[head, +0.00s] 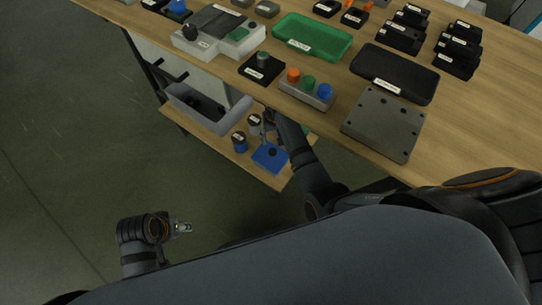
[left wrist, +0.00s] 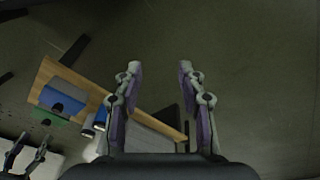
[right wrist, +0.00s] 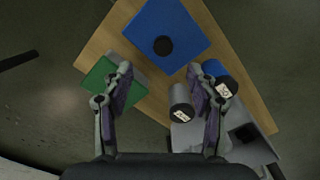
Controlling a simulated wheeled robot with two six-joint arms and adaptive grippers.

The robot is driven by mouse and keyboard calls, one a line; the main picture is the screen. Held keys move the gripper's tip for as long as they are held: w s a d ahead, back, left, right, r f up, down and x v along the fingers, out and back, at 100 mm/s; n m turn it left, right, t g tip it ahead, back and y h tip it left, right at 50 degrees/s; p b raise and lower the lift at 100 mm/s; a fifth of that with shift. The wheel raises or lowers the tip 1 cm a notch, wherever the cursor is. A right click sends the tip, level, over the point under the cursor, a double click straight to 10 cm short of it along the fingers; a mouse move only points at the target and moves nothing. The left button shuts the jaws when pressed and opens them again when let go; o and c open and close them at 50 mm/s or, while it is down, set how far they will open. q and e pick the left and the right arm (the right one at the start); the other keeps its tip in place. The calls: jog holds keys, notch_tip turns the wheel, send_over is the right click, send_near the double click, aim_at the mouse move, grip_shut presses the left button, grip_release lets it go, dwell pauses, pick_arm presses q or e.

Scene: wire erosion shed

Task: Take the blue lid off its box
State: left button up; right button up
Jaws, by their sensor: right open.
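The blue lid (head: 263,163) with a black knob sits on the lower shelf. The lid also shows in the left wrist view (left wrist: 62,98) and, from above, at the top of the right wrist view (right wrist: 187,26). My right gripper (right wrist: 158,70) is open and empty, pointing down over the shelf, with the knob ahead of its fingertips and apart from them. My left gripper (left wrist: 160,67) is open and empty, away to the left of the shelf over the floor in the head view.
On the lower shelf, a green lid (right wrist: 104,74) lies beside the blue one. Two labelled canisters (head: 239,143) (right wrist: 181,101) and a grey bin (head: 213,121) stand close by. The wooden tabletop (head: 465,115) above holds several boxes, trays and knobs; its edge overhangs near my right arm.

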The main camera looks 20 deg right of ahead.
jog(key=b, duration=0.2)
send_over(273, 151)
notch_tip(273, 151, down, 4)
jog(key=shift+f, duration=0.5)
notch_tip(273, 151, down, 4)
jog(key=b, duration=0.3)
jog(key=shift+f+b, duration=0.25)
jog(key=shift+b, duration=0.05)
jog(key=shift+f, duration=0.35)
pick_arm(q)
notch_tip(273, 151, down, 6)
jog(key=w+d+t+h, duration=0.1)
jog(key=d+t, duration=0.1)
jog(key=t, duration=0.1)
jog(key=shift+w+d+t, duration=0.15)
jog(key=shift+w+t, duration=0.15)
jog(key=shift+f, duration=0.1)
pick_arm(e)
grip_shut()
